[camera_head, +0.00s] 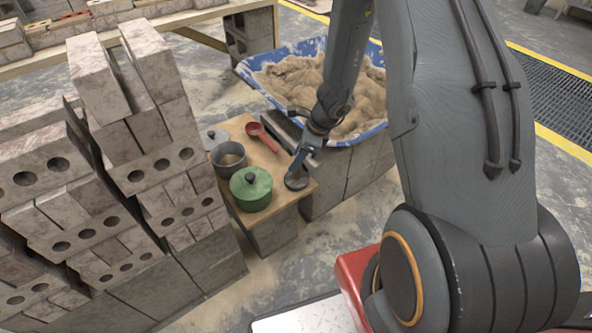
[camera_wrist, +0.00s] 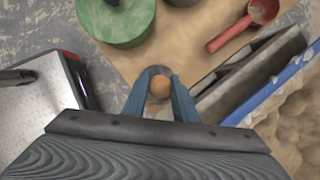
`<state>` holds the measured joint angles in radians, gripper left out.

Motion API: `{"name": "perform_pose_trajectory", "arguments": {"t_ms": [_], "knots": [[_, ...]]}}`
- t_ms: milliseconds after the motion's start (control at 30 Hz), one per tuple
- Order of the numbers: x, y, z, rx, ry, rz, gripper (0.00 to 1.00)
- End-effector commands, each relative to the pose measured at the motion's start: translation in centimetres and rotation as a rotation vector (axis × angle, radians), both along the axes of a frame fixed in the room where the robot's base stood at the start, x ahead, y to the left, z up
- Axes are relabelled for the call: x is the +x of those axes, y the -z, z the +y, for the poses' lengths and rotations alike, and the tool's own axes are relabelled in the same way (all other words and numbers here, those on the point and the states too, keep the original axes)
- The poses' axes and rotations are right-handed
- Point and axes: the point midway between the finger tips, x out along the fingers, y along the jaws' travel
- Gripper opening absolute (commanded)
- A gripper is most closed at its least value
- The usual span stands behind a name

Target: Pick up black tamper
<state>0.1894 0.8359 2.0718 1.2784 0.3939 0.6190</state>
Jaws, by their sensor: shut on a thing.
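The black tamper (camera_head: 296,182) stands on the wooden board near its right front corner, its dark round base showing below my gripper (camera_head: 304,160). In the wrist view, my gripper (camera_wrist: 160,98) has its two blue fingers closed on either side of the tamper's round orange-brown handle top (camera_wrist: 160,87). The dark rim of the base shows just beyond the fingertips. The fingers hide most of the handle. I cannot tell whether the base touches the board.
A blue tub (camera_head: 247,70) of sandy mortar stands behind to the right. Stacked bricks (camera_head: 150,165) rise close on the left.

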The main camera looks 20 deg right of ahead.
Motion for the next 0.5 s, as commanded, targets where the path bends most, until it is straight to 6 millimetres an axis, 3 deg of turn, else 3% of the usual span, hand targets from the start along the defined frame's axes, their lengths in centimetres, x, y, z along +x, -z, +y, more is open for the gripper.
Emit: {"name": "perform_pose_trajectory", "arguments": {"t_ms": [167,500], "knots": [[0.1,-1.5,0.0,0.0,-0.001,-0.003,0.0],[0.0,-7.9,0.0,-0.001,-0.002,-0.004,0.0]]}}
